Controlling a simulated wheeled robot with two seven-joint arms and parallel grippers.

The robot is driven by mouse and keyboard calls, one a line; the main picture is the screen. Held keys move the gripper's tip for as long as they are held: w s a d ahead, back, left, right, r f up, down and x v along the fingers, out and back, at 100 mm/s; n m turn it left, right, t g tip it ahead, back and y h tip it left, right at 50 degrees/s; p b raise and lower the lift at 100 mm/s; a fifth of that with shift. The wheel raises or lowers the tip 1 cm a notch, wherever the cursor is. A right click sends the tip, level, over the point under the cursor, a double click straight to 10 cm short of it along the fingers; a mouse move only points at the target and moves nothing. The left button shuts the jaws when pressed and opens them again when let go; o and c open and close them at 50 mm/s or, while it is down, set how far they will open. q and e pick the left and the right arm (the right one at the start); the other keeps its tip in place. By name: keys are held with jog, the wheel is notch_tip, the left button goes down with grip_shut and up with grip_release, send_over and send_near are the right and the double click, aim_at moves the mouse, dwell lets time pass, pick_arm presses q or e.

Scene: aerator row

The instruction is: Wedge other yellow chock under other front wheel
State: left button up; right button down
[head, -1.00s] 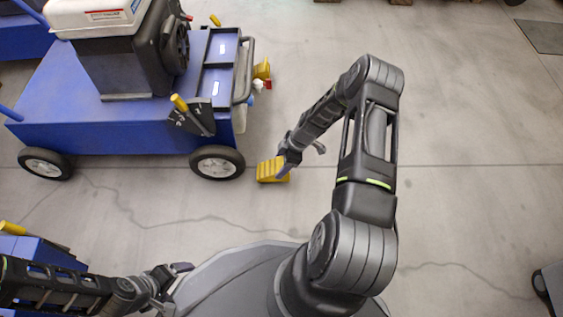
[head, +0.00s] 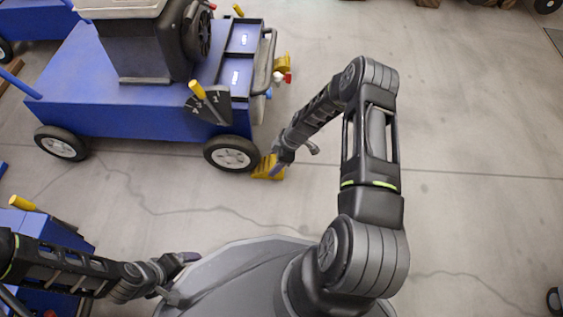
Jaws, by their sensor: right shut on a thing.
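A yellow chock (head: 267,169) with a stepped face is on or just above the floor, at the right side of the blue cart's near front wheel (head: 230,154). Its left end meets the tyre's lower right edge in the picture; I cannot tell if they touch. My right gripper (head: 281,161) is shut on the chock from above and hides part of it. My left gripper (head: 182,266) is low at the left, over the edge of my base, away from the chock; its jaws are too unclear to judge.
The blue cart (head: 130,115) carries a dark machine (head: 140,45) and has a yellow-tipped lever (head: 197,89) above the wheel. A yellow piece (head: 283,62) shows beyond its front handle. Another blue cart (head: 40,228) stands at lower left.

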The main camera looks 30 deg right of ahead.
jog(key=shift+w+a, duration=0.55)
jog(key=shift+a, duration=0.1)
jog(key=shift+r, duration=0.1)
jog(key=c, duration=0.6)
grip_release()
jog(key=shift+a, duration=0.1)
jog(key=o, duration=0.4)
jog(key=shift+c, duration=0.2)
jog(key=shift+s, duration=0.1)
jog(key=p+v, duration=0.3)
jog(key=v, duration=0.4)
jog(key=shift+s+d+r+p, duration=0.1)
jog(key=shift+d+r+p, duration=0.15)
jog(key=shift+r+p, duration=0.1)
